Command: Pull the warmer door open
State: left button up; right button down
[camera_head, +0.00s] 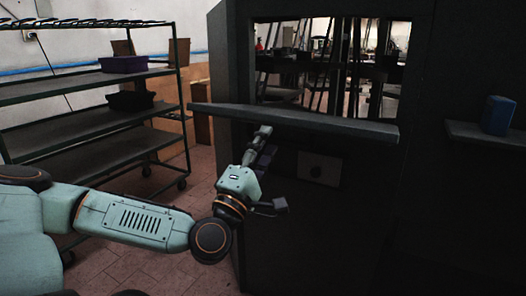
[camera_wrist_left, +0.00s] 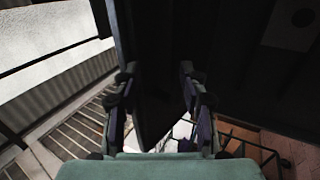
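The dark machine (camera_head: 415,60) that I take for the warmer fills the middle and right of the head view. Its front below the ledge is very dark, and I cannot make out the door's outline. My left gripper (camera_head: 264,146) is at the left of this front, just under the ledge. In the left wrist view my left gripper (camera_wrist_left: 158,98) has its fingers wide apart. A dark slab (camera_wrist_left: 152,105), perhaps the door's edge or handle, reaches between them. A gap shows at its right side; contact with the left finger is unclear. My right gripper is not in view.
A grey ledge (camera_head: 300,121) juts out above my left gripper, below a window-like opening. A blue object (camera_head: 497,115) stands on a side shelf (camera_head: 470,133) at the right. A wheeled rack (camera_head: 85,130) with purple and black bins stands at the left. Tiled floor lies between.

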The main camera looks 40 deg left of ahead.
pick_arm(q)
jog(key=shift+s+d+f, duration=0.1)
jog(key=shift+s+f, duration=0.3)
jog(key=shift+f, duration=0.15)
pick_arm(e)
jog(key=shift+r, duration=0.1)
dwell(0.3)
pick_arm(q)
jog(key=shift+d, duration=0.1)
